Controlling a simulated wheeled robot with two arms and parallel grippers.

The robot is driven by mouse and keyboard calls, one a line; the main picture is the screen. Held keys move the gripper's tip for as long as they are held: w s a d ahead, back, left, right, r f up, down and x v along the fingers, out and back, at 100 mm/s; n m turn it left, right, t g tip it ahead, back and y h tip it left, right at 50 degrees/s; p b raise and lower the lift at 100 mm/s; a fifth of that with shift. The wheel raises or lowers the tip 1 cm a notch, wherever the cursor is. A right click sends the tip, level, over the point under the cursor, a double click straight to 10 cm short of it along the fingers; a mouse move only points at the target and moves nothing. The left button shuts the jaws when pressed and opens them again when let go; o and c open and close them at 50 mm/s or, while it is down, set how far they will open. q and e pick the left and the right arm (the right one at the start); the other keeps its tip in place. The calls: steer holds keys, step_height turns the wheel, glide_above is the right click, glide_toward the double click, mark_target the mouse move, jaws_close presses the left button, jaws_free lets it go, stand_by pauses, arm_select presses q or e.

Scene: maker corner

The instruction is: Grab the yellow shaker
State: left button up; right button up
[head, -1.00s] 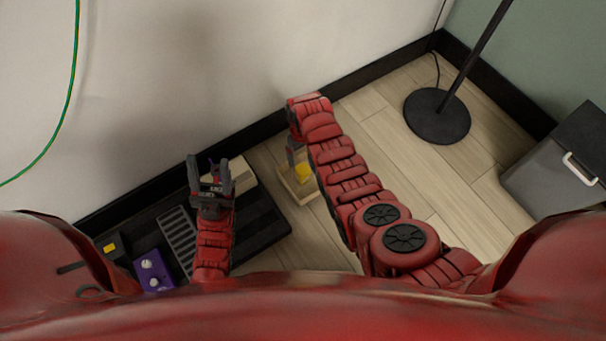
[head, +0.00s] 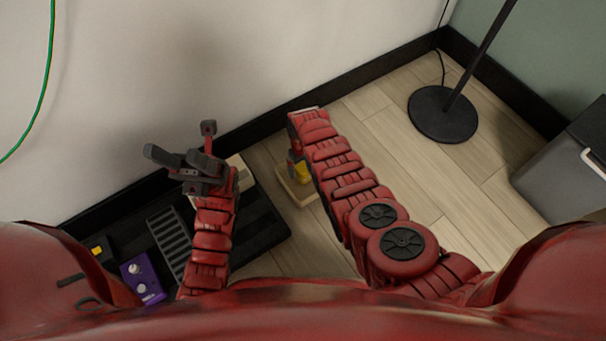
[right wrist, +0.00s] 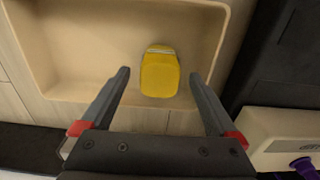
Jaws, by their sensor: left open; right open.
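The yellow shaker (right wrist: 160,74) sits in a shallow pale wooden tray (right wrist: 75,92) on the floor. In the right wrist view it lies between and just beyond the fingertips of my open right gripper (right wrist: 160,82), with gaps on both sides. In the head view the shaker (head: 303,173) is partly hidden by my right arm, and the tray (head: 299,198) shows below it. My right gripper (head: 296,165) is mostly hidden there behind its own arm. My left gripper (head: 182,160) is open and empty, above the black board near the wall.
A black board (head: 262,228) with a purple pedal (head: 143,278) and a cream box (head: 243,172) lies left of the tray. A lamp base (head: 443,113) and a grey bin (head: 560,185) stand to the right. The floor between is clear.

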step_height(320, 180, down, 2)
steer(key=shift+f+b, duration=0.1)
steer(key=shift+b, duration=0.7)
steer(key=shift+f+b, duration=0.65)
steer(key=shift+b, duration=0.05)
arm_select(q)
steer(key=s+a+r+m+t+y, duration=0.2)
steer(key=s+a+m+t+y, duration=0.2)
steer(key=y, duration=0.5)
steer(key=s+a+r+m+t+y, duration=0.2)
steer(key=s+a+m+t+y, duration=0.2)
steer(key=s+m+t+y, duration=0.3)
steer(key=shift+s+m+y, duration=0.4)
steer(key=shift+m+y, duration=0.5)
steer(key=shift+m, duration=0.3)
steer(key=shift+a, duration=0.1)
arm_select(e)
jaws_close()
arm_select(q)
steer(key=shift+w, duration=0.1)
